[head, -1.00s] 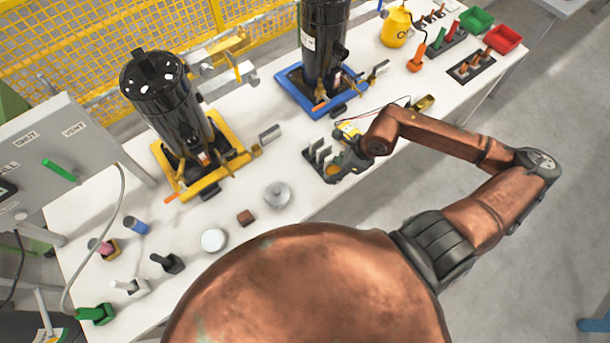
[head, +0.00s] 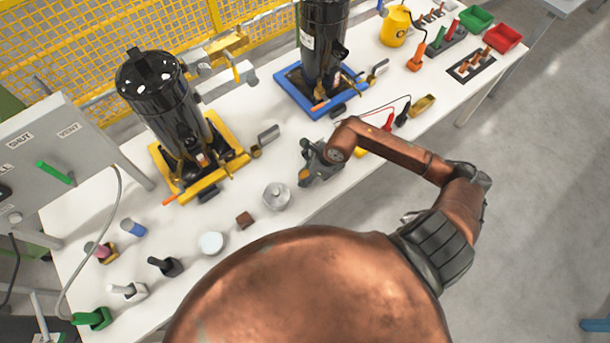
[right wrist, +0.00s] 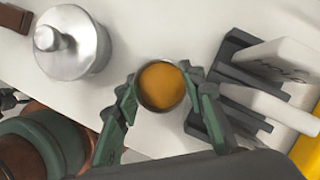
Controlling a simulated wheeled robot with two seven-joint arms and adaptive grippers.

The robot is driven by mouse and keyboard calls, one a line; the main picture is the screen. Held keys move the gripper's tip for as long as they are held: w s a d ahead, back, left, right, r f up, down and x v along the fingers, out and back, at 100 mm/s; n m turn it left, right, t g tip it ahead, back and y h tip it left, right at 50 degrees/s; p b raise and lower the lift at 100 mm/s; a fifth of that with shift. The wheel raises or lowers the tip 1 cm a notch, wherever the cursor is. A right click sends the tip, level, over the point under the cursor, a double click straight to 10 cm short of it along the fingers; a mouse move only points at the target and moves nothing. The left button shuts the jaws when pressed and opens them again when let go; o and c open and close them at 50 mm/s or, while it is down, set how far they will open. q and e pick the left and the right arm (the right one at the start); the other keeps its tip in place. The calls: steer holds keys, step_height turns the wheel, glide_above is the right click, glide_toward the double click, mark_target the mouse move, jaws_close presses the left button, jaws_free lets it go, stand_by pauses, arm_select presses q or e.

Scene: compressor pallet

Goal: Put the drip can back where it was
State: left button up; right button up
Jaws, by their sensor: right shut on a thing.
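The drip can (right wrist: 162,86) shows from above in the right wrist view as a small round metal can with amber inside. My right gripper (right wrist: 160,98) is shut on it, with one finger on each side. In the head view the right gripper (head: 306,168) is over the front part of the white table, and an orange bit of the can (head: 304,176) shows at its tip. I cannot tell whether the can touches the table. My left gripper is not in view.
A dark slotted rack with pale plates (right wrist: 235,90) stands close beside the right finger. A silver knobbed lid or pot (head: 277,196) is to the left, with a brown block (head: 245,220) beyond. Black cylinders stand on yellow (head: 232,168) and blue (head: 290,85) trays behind.

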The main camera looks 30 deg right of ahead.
steer(key=shift+f, duration=0.3)
steer(key=o, duration=1.3)
steer(key=shift+c, duration=0.2)
steer(key=shift+r, duration=0.1)
steer(key=p+v, duration=0.1)
steer(key=v, duration=1.1)
